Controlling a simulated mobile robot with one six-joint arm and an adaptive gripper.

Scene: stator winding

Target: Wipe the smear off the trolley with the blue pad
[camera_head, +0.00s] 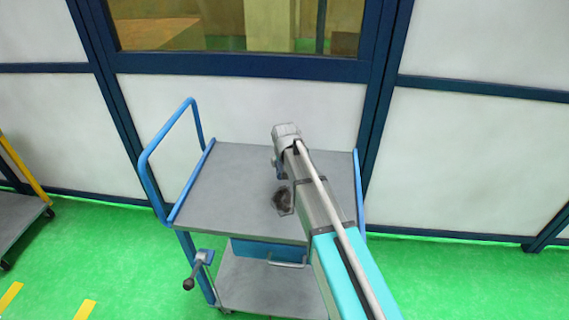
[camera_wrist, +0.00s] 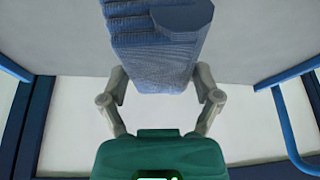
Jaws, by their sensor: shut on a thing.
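The trolley (camera_head: 225,195) has a grey top with blue rails and stands against a white wall panel. A dark smear (camera_head: 281,201) lies on the trolley's top, just left of my arm; my arm may hide part of it. My gripper (camera_wrist: 161,90) is shut on the blue pad (camera_wrist: 155,50), with one finger on each side of it. In the head view the pad (camera_head: 280,169) shows only as a small blue patch under my wrist, beyond the smear. I cannot tell whether it touches the top. The smear does not show in the wrist view.
The trolley's blue handle (camera_head: 144,165) rises at the left. A blue drawer (camera_head: 255,250) and a lower shelf (camera_head: 265,287) are below the top. A lever clamp (camera_head: 200,262) sticks out at the front left. Another cart (camera_head: 18,218) stands far left. Most of the trolley's top is clear.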

